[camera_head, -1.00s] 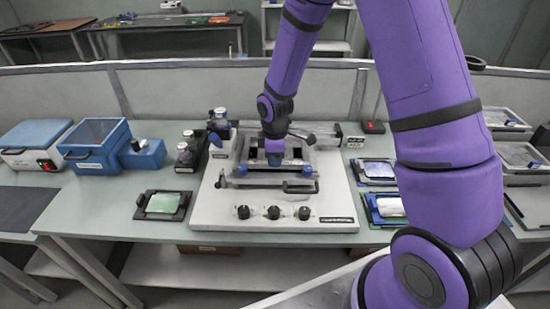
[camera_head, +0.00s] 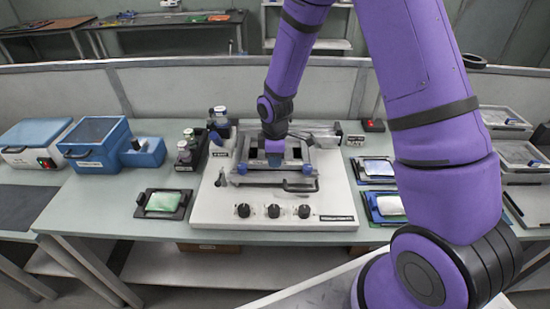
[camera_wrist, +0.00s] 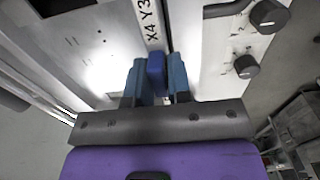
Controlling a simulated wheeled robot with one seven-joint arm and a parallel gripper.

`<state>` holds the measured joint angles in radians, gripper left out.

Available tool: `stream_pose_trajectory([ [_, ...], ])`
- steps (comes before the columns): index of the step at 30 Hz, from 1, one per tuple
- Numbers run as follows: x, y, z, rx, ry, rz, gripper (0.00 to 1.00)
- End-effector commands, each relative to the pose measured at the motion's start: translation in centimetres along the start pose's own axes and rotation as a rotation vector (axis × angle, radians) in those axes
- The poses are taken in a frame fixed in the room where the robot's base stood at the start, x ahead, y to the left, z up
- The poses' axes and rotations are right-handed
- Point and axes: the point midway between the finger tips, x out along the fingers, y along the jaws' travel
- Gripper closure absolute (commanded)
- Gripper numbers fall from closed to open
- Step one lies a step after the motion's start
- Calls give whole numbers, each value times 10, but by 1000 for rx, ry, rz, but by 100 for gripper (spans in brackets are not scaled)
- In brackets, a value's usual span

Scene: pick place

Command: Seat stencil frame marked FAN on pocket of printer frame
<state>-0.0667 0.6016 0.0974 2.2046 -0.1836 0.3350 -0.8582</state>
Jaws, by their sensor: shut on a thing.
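The printer (camera_head: 335,208) stands mid-table in the head view, a white base with a grey metal frame (camera_head: 308,176) on top. My gripper (camera_head: 274,160) is over that frame, pointing down. In the wrist view my gripper (camera_wrist: 157,70) is shut on a blue grip block. The block seems to belong to a silver stencil frame (camera_wrist: 105,45) with a dark opening at its left. A white label strip reading "X4 Y3" lies just beyond the fingertips. I see no FAN mark. Whether the held frame touches the pocket cannot be told; my wrist hides part of it.
Bottles (camera_head: 186,152) stand left of the printer, and blue boxes (camera_head: 96,145) farther left. A black tray with a green plate (camera_head: 163,202) lies at the front left. Blue-edged frames (camera_head: 389,208) lie right of the printer. The printer's front carries black knobs (camera_head: 273,211).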

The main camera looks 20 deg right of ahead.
Motion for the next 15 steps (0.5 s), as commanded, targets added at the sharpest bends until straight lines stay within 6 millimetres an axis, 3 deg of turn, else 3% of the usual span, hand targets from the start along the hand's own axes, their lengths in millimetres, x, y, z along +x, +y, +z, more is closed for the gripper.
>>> stream_pose_trajectory([
  [15, 7, 0, 0, 1, 0, 0, 100],
])
